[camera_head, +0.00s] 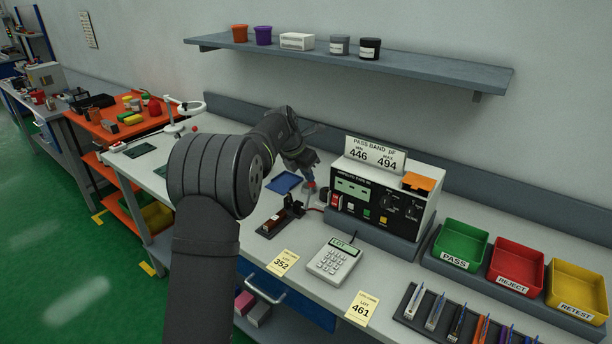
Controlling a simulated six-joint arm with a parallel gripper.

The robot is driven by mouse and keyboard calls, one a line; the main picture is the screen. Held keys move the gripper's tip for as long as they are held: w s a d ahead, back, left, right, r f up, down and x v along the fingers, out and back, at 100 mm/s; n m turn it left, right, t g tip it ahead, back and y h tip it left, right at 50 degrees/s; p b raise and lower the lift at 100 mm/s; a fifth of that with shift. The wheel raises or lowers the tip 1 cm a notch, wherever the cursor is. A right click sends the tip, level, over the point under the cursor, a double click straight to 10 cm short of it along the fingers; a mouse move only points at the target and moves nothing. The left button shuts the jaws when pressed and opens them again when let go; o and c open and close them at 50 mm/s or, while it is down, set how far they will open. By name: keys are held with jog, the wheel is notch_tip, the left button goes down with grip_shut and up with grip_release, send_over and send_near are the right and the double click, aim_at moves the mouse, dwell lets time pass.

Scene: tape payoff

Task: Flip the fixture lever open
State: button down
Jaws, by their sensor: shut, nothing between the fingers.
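The fixture (272,225) is a small dark base with a reddish-brown block, lying on the bench left of the tester. Its lever is too small to make out clearly, so I cannot tell its position. My gripper (309,190) is shut and empty, pointing down just behind and right of the fixture. I cannot tell whether the fingers touch the fixture. My arm crosses the left middle of the view.
The tester (385,205) with its pass-band sign stands close to the right of my gripper. A blue tray (284,182) lies behind the fixture. A calculator (335,260) and lot cards (283,263) lie in front. Green, red and yellow bins (517,266) stand at the right.

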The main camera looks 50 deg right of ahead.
jog(key=shift+a+r, duration=0.1)
dwell(0.4)
jog(key=d+v, duration=0.1)
jog(key=v, duration=1.1)
jog(key=shift+w+d+r, duration=0.2)
jog(key=shift+d+r, duration=0.05)
jog(key=shift+r, duration=0.45)
jog(key=a+x, duration=0.1)
jog(key=x, duration=1.2)
jog(key=shift+a+f, duration=0.35)
jog(key=shift+s, duration=0.15)
